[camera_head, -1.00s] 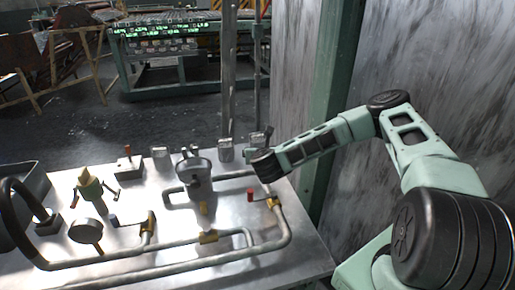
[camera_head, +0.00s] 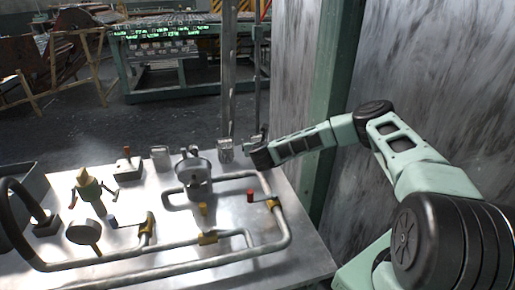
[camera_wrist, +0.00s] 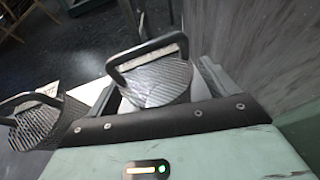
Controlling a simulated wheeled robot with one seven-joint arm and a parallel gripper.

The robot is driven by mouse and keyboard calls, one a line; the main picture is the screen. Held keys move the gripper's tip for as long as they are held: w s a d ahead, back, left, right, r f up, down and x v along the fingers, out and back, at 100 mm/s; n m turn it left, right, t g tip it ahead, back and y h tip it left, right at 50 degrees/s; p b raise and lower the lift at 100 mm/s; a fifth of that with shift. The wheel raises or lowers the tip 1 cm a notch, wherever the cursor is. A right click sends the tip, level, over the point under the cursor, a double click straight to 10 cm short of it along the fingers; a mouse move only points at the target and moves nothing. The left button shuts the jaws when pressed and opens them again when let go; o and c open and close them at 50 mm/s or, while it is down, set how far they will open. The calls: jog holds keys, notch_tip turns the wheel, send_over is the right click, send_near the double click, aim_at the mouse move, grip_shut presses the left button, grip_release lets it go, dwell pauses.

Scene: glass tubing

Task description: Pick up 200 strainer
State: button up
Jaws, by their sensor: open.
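Mesh strainers with dark loop handles and pale labels show in the wrist view. Another strainer (camera_wrist: 36,122) lies to the left, outside the fingers. The label text is too small to read, so I cannot tell which is the 200 strainer. In the head view, a grey strainer (camera_head: 226,151) stands at the back edge of the metal table (camera_head: 318,262), just left of my gripper. My gripper is open, and no clear contact shows.
A pot-like metal vessel (camera_head: 194,172), curved pipes (camera_head: 190,262) with valves, and a round gauge (camera_head: 82,232) occupy the table. Another small grey block-like object (camera_head: 160,157) stands farther left. A green post (camera_head: 333,120) and a grey wall are close on the right.

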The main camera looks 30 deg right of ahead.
jog(key=c, duration=1.1)
jog(key=shift+c, duration=0.2)
jog(key=shift+r, duration=0.1)
